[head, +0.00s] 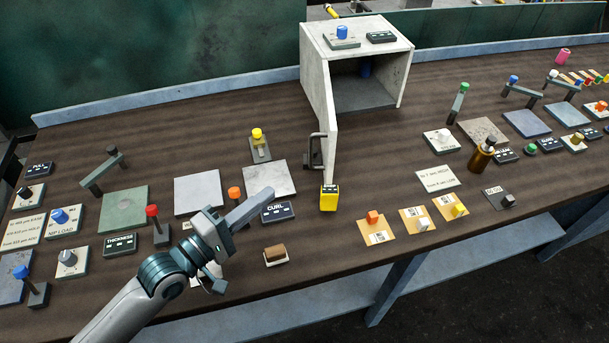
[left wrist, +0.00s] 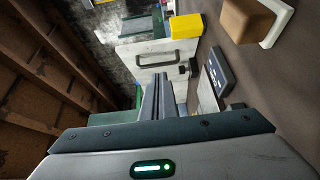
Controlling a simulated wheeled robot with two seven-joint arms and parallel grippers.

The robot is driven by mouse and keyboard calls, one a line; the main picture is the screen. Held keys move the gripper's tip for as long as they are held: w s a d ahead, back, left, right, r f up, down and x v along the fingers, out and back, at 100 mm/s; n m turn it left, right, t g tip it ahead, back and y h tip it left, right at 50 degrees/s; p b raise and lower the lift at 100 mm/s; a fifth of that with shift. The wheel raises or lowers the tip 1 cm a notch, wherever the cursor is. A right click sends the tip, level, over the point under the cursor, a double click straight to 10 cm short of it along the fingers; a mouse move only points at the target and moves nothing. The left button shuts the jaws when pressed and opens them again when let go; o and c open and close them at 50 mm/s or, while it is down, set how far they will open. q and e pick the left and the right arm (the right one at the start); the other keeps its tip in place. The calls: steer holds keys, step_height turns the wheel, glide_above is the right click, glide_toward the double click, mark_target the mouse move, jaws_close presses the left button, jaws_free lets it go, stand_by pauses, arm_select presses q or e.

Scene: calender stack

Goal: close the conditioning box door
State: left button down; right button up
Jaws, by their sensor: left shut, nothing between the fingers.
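The conditioning box (head: 350,48) is a pale grey box at the back middle of the bench, its front open onto a dark interior. Its door (head: 323,110) stands open, swung out toward me from the box's left front edge. A dark bar handle (head: 314,151) is on the door's left-facing side. In the left wrist view the pale door (left wrist: 135,50) and its handle (left wrist: 158,58) show beyond the fingers. My left gripper (head: 268,194) is shut and empty, left of and nearer than the door, apart from the handle. My right gripper is not in view.
A yellow block-like device (head: 328,198) stands just in front of the door's near edge. The CURL label block (head: 278,211) lies by my left fingertips. A pale square plate (head: 268,179) lies left of the door. Bare bench lies right of the door.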

mark_target(327, 162)
arm_select(q)
steer(key=shift+p+x, duration=0.3)
steer(key=shift+x, duration=0.5)
steer(key=w+d+p, duration=0.1)
steer(key=w+d, duration=0.1)
steer(key=d, duration=0.1)
steer(key=w+d+p, duration=0.2)
steer(key=d, duration=0.1)
steer(key=w+d+p, duration=0.1)
steer(key=w+d, duration=0.1)
steer(key=d, duration=0.1)
steer(key=shift+w+d, duration=0.3)
steer(key=shift+d, duration=0.1)
